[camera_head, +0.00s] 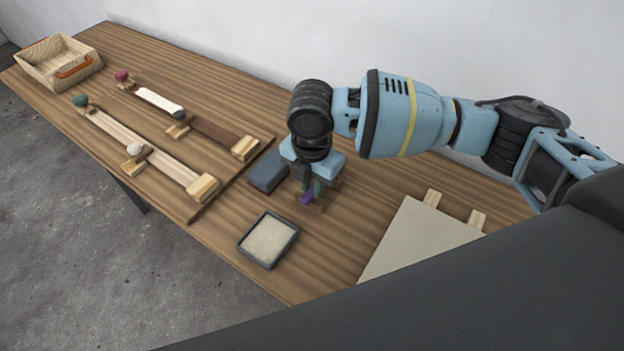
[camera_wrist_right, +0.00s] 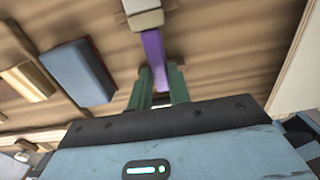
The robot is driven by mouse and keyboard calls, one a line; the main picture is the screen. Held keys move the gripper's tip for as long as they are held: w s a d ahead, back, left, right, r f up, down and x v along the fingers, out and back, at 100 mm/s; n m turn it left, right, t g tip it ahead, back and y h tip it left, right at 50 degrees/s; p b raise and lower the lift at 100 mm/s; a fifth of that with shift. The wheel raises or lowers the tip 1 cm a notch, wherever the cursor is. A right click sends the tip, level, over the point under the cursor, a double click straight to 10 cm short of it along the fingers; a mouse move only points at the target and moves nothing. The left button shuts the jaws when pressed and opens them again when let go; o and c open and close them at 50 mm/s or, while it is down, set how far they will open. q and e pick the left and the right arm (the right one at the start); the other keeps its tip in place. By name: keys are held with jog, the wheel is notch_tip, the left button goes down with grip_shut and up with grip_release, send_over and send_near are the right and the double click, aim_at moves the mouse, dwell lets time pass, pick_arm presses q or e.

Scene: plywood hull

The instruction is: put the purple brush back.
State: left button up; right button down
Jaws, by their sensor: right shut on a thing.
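The purple brush (camera_wrist_right: 153,55) is in my right gripper (camera_wrist_right: 162,85), its purple handle between the two green fingers. In the wrist view its pale grey head end points away from the gripper, toward the top. In the head view only a small purple piece of the brush (camera_head: 307,197) shows under my right gripper (camera_head: 311,190), which hangs over the table right of the blue-grey block. Most of the brush is hidden there by the gripper. I cannot tell how high it is above the table. My left gripper is not in view.
A blue-grey block (camera_head: 268,172) lies just left of the gripper. A dark-rimmed tray with pale filling (camera_head: 268,240) is near the front edge. A pale panel on wood strips (camera_head: 425,240) lies right. Boards with blocks (camera_head: 150,155) and a wooden crate (camera_head: 58,62) are left.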

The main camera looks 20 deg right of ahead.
aim_at(312, 191)
jog(key=shift+f, duration=0.1)
jog(key=c, duration=1.3)
grip_release()
notch_tip(312, 191, up, 13)
jog(key=shift+p, duration=0.4)
